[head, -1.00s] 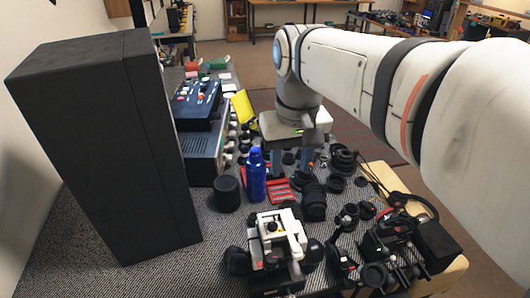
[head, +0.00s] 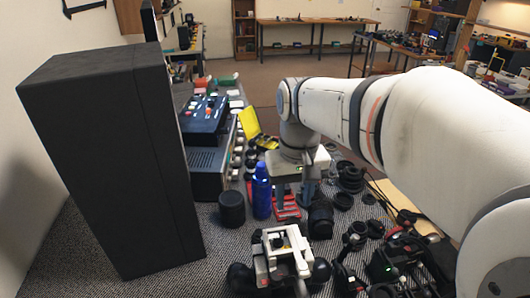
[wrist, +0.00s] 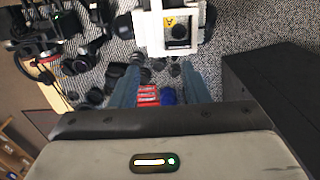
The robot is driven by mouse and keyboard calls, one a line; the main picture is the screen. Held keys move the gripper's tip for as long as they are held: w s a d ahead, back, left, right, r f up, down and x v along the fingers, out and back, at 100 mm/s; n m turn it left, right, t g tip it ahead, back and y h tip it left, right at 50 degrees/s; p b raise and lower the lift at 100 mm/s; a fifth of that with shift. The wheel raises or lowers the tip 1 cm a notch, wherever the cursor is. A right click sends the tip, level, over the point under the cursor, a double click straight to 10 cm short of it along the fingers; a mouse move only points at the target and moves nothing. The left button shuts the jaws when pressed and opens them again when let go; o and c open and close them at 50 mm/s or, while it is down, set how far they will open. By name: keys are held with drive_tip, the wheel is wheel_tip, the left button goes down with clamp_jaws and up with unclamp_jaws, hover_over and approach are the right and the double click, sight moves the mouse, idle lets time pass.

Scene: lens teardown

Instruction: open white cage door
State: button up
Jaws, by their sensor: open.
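The white cage (head: 282,258) is a blocky white frame at the front middle of the table in the head view. Black round parts flank it.
A tall black box (head: 115,160) stands at the left. The blue bottle (head: 261,190) and a black cylinder (head: 231,209) stand behind the cage. Red items (wrist: 148,95) lie below the fingers. Black camera gear (head: 395,262) crowds the right; little table is free.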

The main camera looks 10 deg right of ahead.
clamp_jaws()
idle(0.3)
idle(1.0)
drive_tip(key=c, duration=0.8)
unclamp_jaws()
drive_tip(key=shift+c, duration=0.2)
drive_tip(key=o, duration=0.8)
drive_tip(key=shift+o, duration=0.2)
wheel_tip(320, 180, up, 8)
drive_tip(key=shift+f, duration=0.1)
